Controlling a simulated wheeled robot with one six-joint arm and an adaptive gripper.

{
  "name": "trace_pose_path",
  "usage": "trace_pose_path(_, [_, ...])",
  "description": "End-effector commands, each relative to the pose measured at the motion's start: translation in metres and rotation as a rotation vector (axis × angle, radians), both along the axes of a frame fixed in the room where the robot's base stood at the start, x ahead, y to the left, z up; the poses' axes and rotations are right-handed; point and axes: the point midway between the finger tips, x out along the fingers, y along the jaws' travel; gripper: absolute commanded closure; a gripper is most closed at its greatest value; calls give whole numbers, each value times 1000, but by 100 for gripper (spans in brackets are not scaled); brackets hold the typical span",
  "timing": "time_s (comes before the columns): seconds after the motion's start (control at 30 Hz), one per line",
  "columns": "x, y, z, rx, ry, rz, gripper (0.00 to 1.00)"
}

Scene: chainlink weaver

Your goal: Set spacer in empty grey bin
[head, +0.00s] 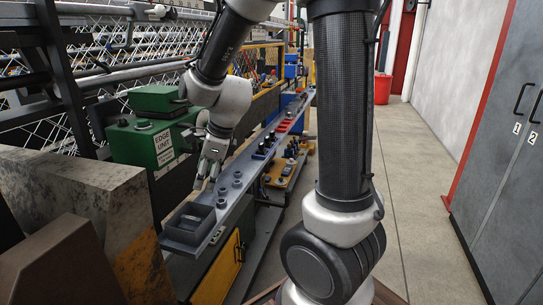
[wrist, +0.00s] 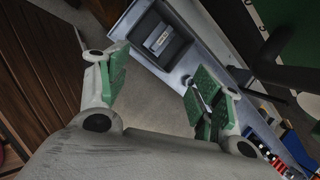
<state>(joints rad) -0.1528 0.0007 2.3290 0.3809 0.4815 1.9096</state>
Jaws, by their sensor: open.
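The grey bin (head: 203,211) is at the near end of the long grey shelf. Its inside is dark in the head view. In the wrist view, the bin (wrist: 184,52) is at the top centre, with a small light grey piece (wrist: 158,40) inside; I cannot tell whether this is the spacer. My gripper (head: 206,182) is above the shelf's near end, just beyond the bin, pointing down. In the wrist view, my gripper (wrist: 158,75) is open, its green-padded fingers wide apart, with nothing clearly between them. The bin shows beyond the fingertips.
Several dark grey round parts (head: 222,203) stand on the shelf beside the bin. Farther along are black parts and a red tray (head: 286,124). A green edge unit (head: 145,147) stands left, close to my arm. Floor at the right is clear, before grey cabinets (head: 506,170).

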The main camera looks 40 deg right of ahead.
Motion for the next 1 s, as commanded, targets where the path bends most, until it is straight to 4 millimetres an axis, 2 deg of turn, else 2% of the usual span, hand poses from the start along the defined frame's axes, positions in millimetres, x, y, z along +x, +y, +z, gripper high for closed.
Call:
trace_pose_path(0.03, [-15, -10, 21, -61, -54, 157, 34])
trace_pose_path(0.2, [-81, -46, 73, -348, -204, 812, 34])
trace_pose_path(0.4, [-157, -85, 104, -666, -277, 1486, 34])
trace_pose_path(0.5, [-183, -97, 110, -768, -276, 1713, 34])
trace_pose_path(0.6, [-198, -105, 113, -824, -268, 1852, 34])
trace_pose_path(0.7, [-204, -108, 114, -847, -262, 1912, 34])
trace_pose_path(1.0, [-205, -108, 114, -849, -262, 1920, 34])
